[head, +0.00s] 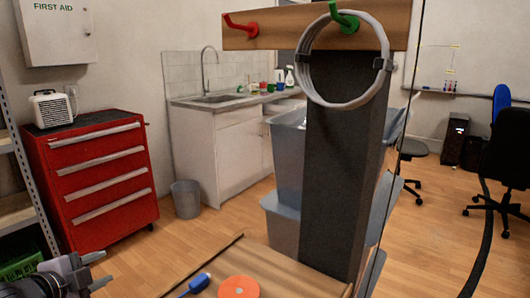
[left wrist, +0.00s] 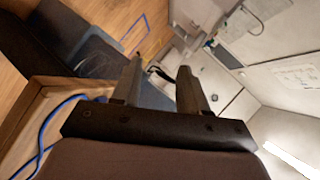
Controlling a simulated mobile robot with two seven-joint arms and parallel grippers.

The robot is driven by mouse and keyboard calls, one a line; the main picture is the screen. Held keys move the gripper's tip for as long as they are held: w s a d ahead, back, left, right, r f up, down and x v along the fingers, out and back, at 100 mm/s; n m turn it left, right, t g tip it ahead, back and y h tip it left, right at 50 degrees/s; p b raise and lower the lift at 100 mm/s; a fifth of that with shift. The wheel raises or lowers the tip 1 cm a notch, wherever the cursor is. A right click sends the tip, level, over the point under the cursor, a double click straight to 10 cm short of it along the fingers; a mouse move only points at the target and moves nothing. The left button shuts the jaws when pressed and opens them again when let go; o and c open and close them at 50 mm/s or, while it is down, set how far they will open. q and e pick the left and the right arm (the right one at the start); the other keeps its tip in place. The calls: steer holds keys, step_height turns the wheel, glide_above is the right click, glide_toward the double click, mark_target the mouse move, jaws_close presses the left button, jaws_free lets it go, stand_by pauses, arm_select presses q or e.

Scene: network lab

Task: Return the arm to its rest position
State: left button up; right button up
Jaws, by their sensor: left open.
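My left gripper (head: 100,270) is at the bottom left corner of the head view, beside the wooden bench top (head: 262,262) and apart from it. Its fingers are open with nothing between them. The left wrist view also shows the open, empty gripper (left wrist: 158,76). A grey cable coil (head: 310,62) hangs from the green hook (head: 345,20) on a wooden crossbar, well away from the gripper. My right gripper is not in view.
A blue-ended cable (head: 198,284) and an orange disc (head: 238,287) lie on the bench. A dark post (head: 335,170) rises behind it. A red drawer cabinet (head: 95,180) and shelving stand at left. Open floor (head: 165,240) lies between cabinet and bench.

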arm_select(q)
steer(key=s+a+f+n+g, duration=0.2)
steer(key=s+f+n+g, duration=0.2)
steer(key=s+f, duration=1.8)
steer(key=d+f+n+t, duration=0.2)
steer(key=d+n, duration=0.6)
steer(key=d, duration=0.8)
step_height(320, 180, up, 6)
steer(key=p, duration=0.6)
steer(key=shift+s+r+n+p, duration=0.15)
steer(key=shift+s+n+p, duration=0.15)
steer(key=shift+s+p, duration=0.1)
